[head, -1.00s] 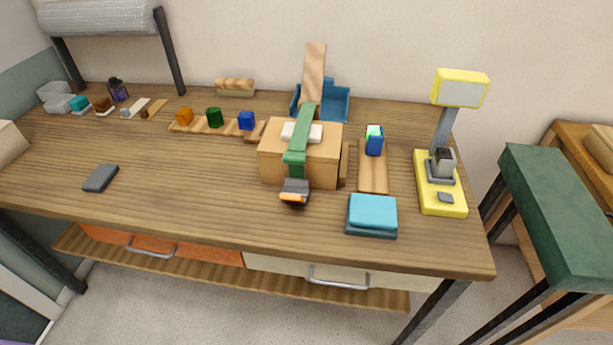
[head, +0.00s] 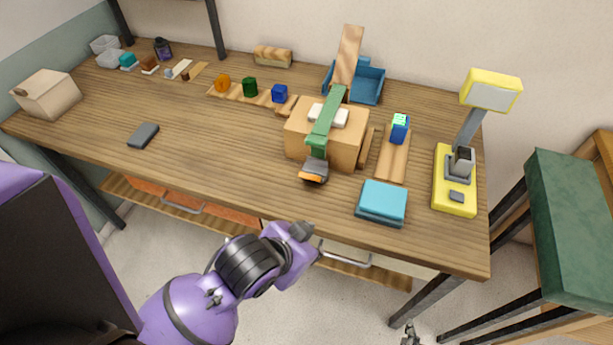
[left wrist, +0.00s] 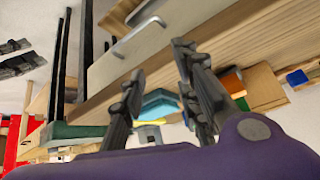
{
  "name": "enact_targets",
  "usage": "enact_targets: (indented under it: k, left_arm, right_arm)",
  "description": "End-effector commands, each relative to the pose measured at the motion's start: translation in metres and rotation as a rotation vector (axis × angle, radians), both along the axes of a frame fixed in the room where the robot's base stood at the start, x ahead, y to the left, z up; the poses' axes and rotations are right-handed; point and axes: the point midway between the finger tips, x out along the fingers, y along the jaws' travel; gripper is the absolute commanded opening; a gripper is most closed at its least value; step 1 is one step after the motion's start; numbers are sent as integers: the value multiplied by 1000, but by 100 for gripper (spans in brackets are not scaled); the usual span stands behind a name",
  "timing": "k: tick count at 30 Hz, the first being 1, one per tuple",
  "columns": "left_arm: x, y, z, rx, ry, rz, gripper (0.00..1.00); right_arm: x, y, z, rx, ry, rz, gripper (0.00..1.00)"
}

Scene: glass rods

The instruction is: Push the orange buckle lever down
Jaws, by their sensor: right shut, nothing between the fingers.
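The orange buckle lever (head: 311,178) is at the lower front of a dark grey buckle (head: 315,167). The buckle hangs at the end of a green strap (head: 326,120) that runs over a tan box (head: 296,139) on the workbench. My left gripper (head: 304,232) is in front of the bench edge, below and apart from the buckle. Its two dark fingers stand apart with nothing between them in the left wrist view (left wrist: 160,62). My right gripper (head: 410,336) just shows at the bottom of the head view, low beside the bench, and is shut and empty.
A teal box (head: 382,203) lies right of the buckle, near the front edge. A yellow stand (head: 455,200) is further right. A wooden strip (head: 393,160) holds a blue block (head: 400,128). A dark slab (head: 143,135) lies left; the bench between is clear.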

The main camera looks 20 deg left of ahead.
Motion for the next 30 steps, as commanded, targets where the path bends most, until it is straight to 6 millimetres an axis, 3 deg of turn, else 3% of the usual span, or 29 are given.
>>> enact_targets:
  k: [4, 9, 14, 17, 20, 24, 30]
  left_arm:
    - [29, -60, 29, 7, -155, -232, 30]
    - [39, -117, 47, 42, -308, -522, 30]
    - [40, -132, 43, 113, -392, -757, 30]
    - [46, -121, 36, 174, -415, -875, 30]
    - [58, -96, 29, 244, -419, -965, 30]
    - [84, -42, 28, 344, -404, -1038, 30]
    - [118, 36, 44, 441, -365, -1049, 30]
  right_arm:
    - [4, 0, 2, 0, -7, 1, 0]
    - [2, -1, 1, -1, -5, -1, 0]
    - [3, -3, 2, -3, -8, -5, 0]
    - [3, -4, 3, -4, -9, -6, 0]
    - [3, -4, 3, -4, -9, -6, 0]
    - [3, -4, 3, -4, -10, -6, 0]
    - [3, -3, 3, -3, -10, -5, 0]
